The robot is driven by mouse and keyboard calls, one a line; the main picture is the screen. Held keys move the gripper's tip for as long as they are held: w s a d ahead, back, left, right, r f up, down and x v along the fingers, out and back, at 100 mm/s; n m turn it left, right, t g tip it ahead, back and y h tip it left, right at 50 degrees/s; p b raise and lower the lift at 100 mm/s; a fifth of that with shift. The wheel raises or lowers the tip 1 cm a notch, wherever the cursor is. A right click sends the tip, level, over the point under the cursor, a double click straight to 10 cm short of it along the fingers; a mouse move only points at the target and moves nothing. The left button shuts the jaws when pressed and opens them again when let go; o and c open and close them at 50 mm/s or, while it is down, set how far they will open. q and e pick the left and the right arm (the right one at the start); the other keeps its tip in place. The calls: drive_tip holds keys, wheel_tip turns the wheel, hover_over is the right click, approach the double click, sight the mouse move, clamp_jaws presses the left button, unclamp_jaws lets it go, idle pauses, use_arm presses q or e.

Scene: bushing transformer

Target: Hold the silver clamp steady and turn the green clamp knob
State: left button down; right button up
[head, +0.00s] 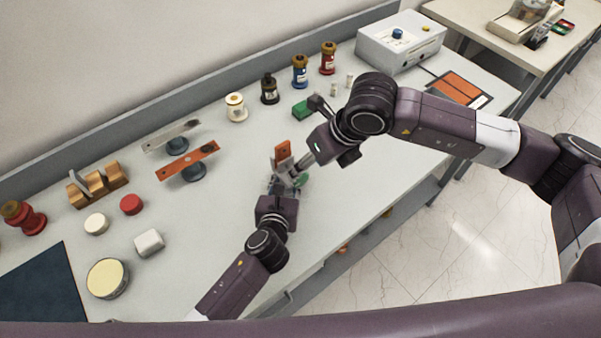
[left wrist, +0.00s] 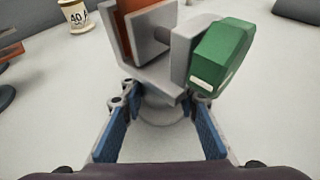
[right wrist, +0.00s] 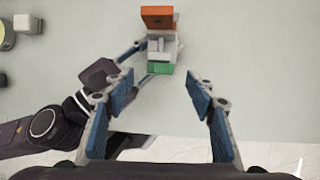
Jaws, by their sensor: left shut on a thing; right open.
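The silver clamp (left wrist: 150,78) stands on the table with an orange-brown plate (left wrist: 138,22) in its jaw; the clamp also shows in the right wrist view (right wrist: 160,48). The green knob (left wrist: 222,55) is on the clamp's side, at right in the left wrist view and at the clamp's lower end in the right wrist view (right wrist: 159,68). My left gripper (left wrist: 162,115) is shut on the clamp's lower part; in the head view it (head: 284,190) is partly hidden. My right gripper (right wrist: 155,88) is open and empty, with the knob ahead of and roughly between its fingertips, apparently not touching.
An orange bar (head: 188,160) and a silver bar (head: 172,135) on dark stands lie to the left. A green block (head: 303,109) and several bushings, including a white one (head: 236,107), stand behind. A white box (head: 400,42) is at the back right.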

sight(300, 179)
drive_tip(key=x, duration=0.6)
drive_tip(key=shift+a+f, duration=0.1)
drive_tip(key=shift+f, duration=0.1)
drive_tip(key=c, duration=1.2)
drive_tip(key=shift+s+a, duration=0.1)
drive_tip(key=shift+t+h, duration=0.4)
drive_tip(key=shift+h, duration=0.3)
drive_tip(key=o, duration=1.2)
